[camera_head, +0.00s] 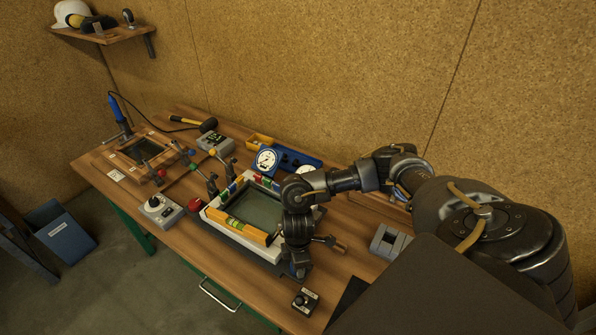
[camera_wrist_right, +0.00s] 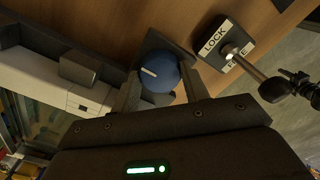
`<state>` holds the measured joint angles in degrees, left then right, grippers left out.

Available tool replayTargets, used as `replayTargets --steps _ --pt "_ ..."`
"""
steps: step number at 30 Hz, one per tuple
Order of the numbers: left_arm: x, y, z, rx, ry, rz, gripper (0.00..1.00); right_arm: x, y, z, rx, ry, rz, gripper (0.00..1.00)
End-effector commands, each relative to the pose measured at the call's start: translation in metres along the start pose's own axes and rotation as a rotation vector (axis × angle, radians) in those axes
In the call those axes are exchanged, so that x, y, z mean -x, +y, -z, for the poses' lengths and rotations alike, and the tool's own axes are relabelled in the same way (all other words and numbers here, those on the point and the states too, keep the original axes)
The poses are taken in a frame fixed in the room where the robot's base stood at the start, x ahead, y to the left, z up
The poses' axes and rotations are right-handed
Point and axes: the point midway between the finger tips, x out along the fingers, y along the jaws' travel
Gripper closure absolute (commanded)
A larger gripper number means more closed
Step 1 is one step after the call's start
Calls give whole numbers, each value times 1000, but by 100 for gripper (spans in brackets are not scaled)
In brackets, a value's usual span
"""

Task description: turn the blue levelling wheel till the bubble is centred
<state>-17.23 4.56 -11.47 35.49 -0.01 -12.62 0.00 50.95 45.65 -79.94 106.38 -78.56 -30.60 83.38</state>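The blue levelling wheel (camera_wrist_right: 160,73) with a white mark shows in the right wrist view. My right gripper (camera_wrist_right: 160,78) has one finger on each side of it, with hardly any gap. I cannot tell whether they press on it. In the head view my right gripper (camera_head: 300,262) points down at the front right corner of the white glass frame (camera_head: 222,217), and the wheel is hidden there. A yellow spirit level (camera_head: 247,231) with a green vial (camera_head: 234,222) lies along the frame's front edge. The bubble is too small to read. My left gripper is not in view.
A lever with a LOCK label (camera_wrist_right: 215,38) stands close to the wheel; its box (camera_head: 305,301) also shows near the table's front edge. A grey block (camera_head: 389,242) lies to the right. Clamps, a dial gauge (camera_head: 266,160) and a control box (camera_head: 160,208) surround the frame.

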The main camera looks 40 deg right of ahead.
Motion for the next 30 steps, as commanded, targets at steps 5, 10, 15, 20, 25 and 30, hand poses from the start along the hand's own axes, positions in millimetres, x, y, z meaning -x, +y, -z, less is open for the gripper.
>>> replayTargets --steps 5,10,15,20,25,30 --pt "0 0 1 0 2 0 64 0 0 0 2 0 0 78" --pt "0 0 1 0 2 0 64 0 0 0 31 1 -1 78" --pt "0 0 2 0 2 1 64 0 0 0 112 0 0 78" --pt "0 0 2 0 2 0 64 0 0 0 236 1 0 78" --pt "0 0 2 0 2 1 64 0 0 0 397 1 0 78" --pt "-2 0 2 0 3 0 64 0 0 0 559 1 0 78"
